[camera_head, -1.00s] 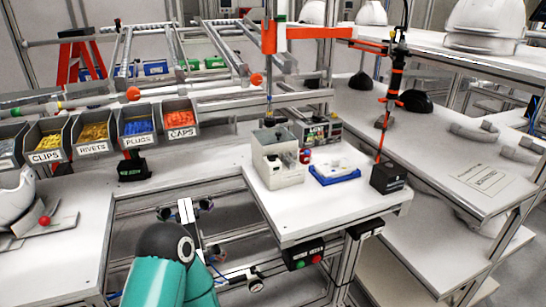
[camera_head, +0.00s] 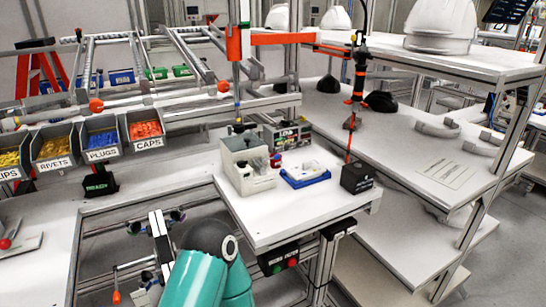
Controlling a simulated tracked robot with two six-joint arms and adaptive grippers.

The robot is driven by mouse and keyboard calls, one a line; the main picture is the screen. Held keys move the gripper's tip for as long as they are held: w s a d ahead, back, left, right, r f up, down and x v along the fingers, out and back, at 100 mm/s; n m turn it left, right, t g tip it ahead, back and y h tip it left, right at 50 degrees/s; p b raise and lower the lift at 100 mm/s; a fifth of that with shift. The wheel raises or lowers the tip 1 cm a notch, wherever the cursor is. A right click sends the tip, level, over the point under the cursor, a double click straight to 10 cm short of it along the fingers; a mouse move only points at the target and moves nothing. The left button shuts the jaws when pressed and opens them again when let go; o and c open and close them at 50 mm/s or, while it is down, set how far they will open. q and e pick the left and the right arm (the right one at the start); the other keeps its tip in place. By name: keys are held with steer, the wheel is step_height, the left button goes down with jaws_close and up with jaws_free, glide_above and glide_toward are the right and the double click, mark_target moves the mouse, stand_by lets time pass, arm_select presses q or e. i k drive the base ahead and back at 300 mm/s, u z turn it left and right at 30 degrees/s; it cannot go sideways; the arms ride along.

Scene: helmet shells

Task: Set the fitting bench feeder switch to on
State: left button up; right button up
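A fitting bench (camera_head: 262,222) with a white top stands in the middle of the camera_head view. On it is a pale boxy machine (camera_head: 236,180) with a clear part at its front. Behind it is a grey-green box (camera_head: 268,138) with a small display. A dark control box (camera_head: 268,266) with a green and a red button hangs under the bench's front edge. I cannot tell which part is the feeder switch or how it is set. A teal and black arm link of mine (camera_head: 198,277) shows at the bottom; neither gripper is in view.
A blue tray (camera_head: 306,178) and a black box (camera_head: 357,177) stand on the bench right of the machine. Labelled bins (camera_head: 103,143) line the left. An orange overhead arm (camera_head: 283,38) reaches above the bench. White shelves (camera_head: 420,140) stand at the right.

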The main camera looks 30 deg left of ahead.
mark_target(242, 164)
steer(key=k, duration=1.05)
steer(key=u, duration=0.45)
steer(key=i, duration=0.8)
steer(key=z, duration=0.05)
